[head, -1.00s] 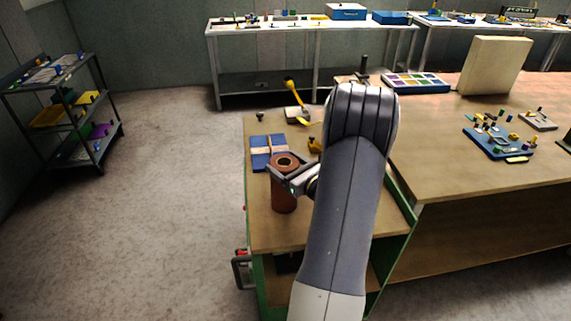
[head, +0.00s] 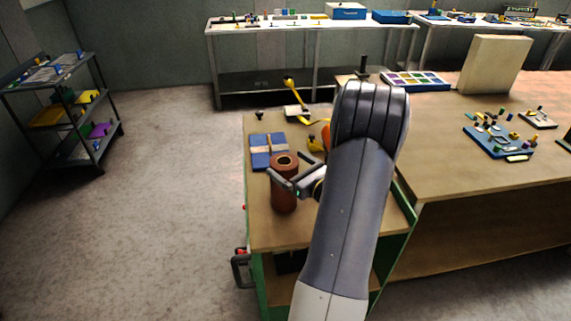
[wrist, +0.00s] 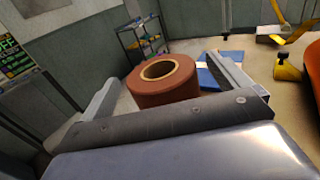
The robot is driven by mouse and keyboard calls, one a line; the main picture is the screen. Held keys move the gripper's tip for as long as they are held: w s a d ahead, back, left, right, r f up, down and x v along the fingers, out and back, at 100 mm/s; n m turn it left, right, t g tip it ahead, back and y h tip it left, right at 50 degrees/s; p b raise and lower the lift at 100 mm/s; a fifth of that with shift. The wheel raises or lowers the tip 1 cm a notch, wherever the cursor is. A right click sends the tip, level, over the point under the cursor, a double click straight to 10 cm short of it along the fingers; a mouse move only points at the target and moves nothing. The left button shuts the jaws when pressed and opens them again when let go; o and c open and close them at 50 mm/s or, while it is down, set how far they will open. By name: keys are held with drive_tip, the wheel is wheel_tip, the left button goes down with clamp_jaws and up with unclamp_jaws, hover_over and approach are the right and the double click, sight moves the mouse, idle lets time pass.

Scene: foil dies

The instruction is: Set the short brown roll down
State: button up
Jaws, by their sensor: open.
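The short brown roll (head: 285,189) stands upright on the left part of the wooden bench (head: 268,233), near its left edge. It has a pale ring around a dark core hole at the top. In the wrist view the roll (wrist: 163,80) is between my two fingers, with a visible gap to the right finger. My gripper (head: 283,181) is open around the roll's upper part; the fingers look clear of it. The roll's underside is hidden in the wrist view.
A blue box with a tan band (head: 268,150) lies just behind the roll. A yellow-handled tool (head: 294,100) and a small yellow item (head: 315,144) are further back. A tiered cart (head: 65,110) stands far left across open floor.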

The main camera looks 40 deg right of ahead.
drive_tip(key=s+b, duration=0.1)
drive_tip(key=s, duration=0.9)
drive_tip(key=shift+d+b, duration=0.2)
drive_tip(key=shift+b, duration=0.2)
drive_tip(key=w+p, duration=0.1)
drive_tip(key=w, duration=0.3)
drive_tip(key=w+p, duration=0.1)
drive_tip(key=w, duration=0.7)
drive_tip(key=shift+w+a+p, duration=0.1)
drive_tip(key=shift+a+p, duration=0.15)
drive_tip(key=shift+p, duration=0.15)
drive_tip(key=shift+r, duration=0.35)
